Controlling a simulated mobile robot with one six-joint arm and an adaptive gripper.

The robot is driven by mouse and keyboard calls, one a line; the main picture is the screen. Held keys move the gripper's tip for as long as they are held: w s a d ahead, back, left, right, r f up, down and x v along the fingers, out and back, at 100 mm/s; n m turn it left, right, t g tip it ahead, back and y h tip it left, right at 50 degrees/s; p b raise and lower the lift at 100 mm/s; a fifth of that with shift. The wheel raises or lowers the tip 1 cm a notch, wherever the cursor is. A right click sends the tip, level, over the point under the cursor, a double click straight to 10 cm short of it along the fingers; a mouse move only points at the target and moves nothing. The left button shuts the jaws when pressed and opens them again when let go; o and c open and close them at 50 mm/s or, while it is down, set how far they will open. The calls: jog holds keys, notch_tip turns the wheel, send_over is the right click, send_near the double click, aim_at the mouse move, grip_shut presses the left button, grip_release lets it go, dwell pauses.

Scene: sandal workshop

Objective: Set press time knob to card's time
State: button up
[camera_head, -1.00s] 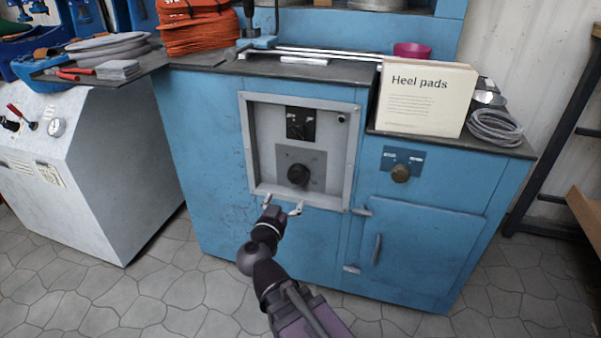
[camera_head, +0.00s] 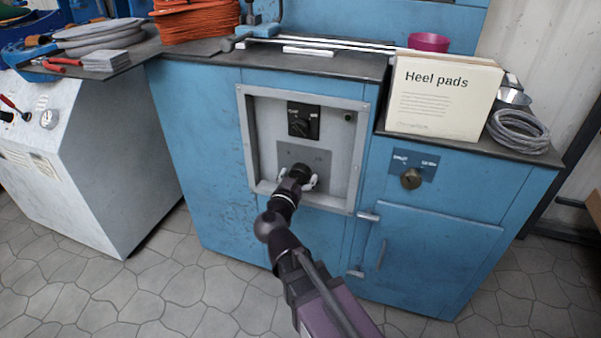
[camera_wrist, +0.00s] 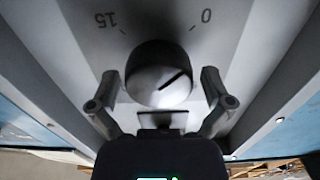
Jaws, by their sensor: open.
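The black round knob (camera_head: 300,171) sits on the lower grey plate inside the framed recess of the blue press cabinet. In the wrist view the knob (camera_wrist: 159,74) has a dark slanted line on its face, with "15" (camera_wrist: 106,20) and "0" (camera_wrist: 206,16) printed near it. My gripper (camera_head: 297,183) is at the knob. In the wrist view my gripper (camera_wrist: 160,95) is open, one finger on each side of the knob; I cannot tell whether they touch it. The heel pads card (camera_head: 443,97) stands on the cabinet's right top; its small print is unreadable.
A black switch (camera_head: 303,120) is above the knob. The raised grey frame (camera_head: 242,135) surrounds the recess. The tiled floor before the cabinet is clear.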

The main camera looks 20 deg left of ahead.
jog(key=shift+w, duration=0.1)
jog(key=c, duration=0.9)
